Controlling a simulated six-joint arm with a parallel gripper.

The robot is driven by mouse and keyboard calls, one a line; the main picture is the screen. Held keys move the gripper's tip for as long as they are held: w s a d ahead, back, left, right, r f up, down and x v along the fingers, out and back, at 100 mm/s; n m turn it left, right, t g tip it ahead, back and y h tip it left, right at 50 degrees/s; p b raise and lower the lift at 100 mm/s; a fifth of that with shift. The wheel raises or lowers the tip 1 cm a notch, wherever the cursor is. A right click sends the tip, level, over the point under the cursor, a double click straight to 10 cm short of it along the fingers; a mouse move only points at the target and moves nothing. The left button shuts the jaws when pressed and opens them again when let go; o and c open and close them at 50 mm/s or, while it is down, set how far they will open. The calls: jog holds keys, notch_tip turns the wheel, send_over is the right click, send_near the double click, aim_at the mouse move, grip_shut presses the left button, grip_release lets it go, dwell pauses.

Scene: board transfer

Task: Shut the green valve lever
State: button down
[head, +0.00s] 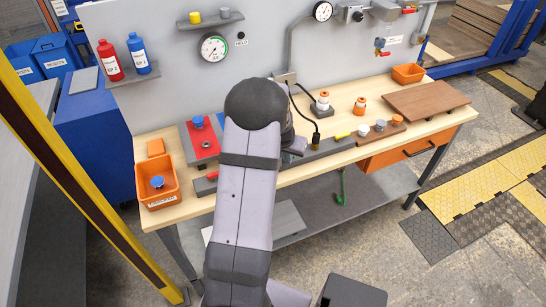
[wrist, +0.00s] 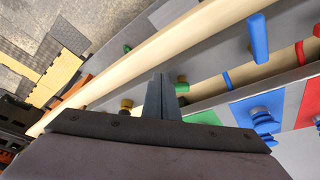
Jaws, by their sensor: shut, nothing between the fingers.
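My gripper (wrist: 162,82) is shut and empty in the wrist view, its fingers pointing over the grey rail along the bench front. A small green piece (wrist: 182,79) shows just right of the fingertips. In the head view my arm hides my gripper and much of the rail.
A blue lever (wrist: 258,38) and a red one (wrist: 301,52) stand to the right in the wrist view. A green pad (wrist: 205,117) lies near the fingers. On the bench (head: 300,178) are an orange bin (head: 158,196), a red pad (head: 207,150) and a brown board (head: 426,99).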

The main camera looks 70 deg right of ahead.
jog(key=shift+s+d+r+n+p, duration=0.15)
jog(key=shift+d+n+p, duration=0.15)
jog(key=shift+n, duration=0.4)
jog(key=shift+d, duration=0.2)
jog(key=shift+w+t, duration=0.3)
jog(key=shift+w, duration=0.45)
